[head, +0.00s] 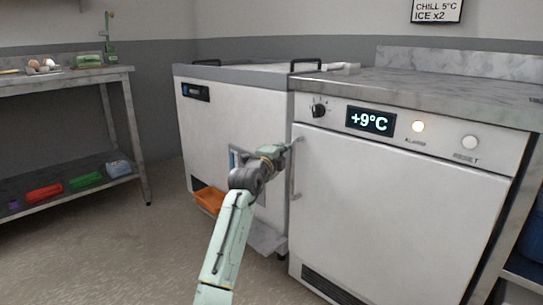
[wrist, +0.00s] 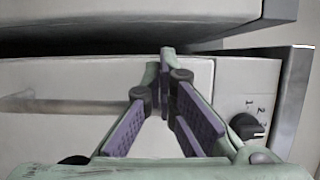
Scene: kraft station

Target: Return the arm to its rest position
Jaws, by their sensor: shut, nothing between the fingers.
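My arm, pale green with dark grey joints, reaches up from the bottom middle of the head view. My gripper (head: 288,148) is at the upper left edge of the white refrigerator door (head: 390,205), near its vertical handle (head: 297,168). In the wrist view my gripper (wrist: 165,75) has its purple-padded fingers meeting at the far end, shut with nothing held. The handle (wrist: 60,104) lies to the left of the fingers there, and the dark knob (wrist: 247,126) to their right. I cannot tell whether the fingertips touch the appliance.
The refrigerator display (head: 371,120) reads +9°C, with a lit alarm lamp (head: 418,126). A white chest unit (head: 225,125) stands to the left, with an orange bin (head: 209,198) low down. A shelf table (head: 65,78) is at far left. The floor (head: 130,250) between is clear.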

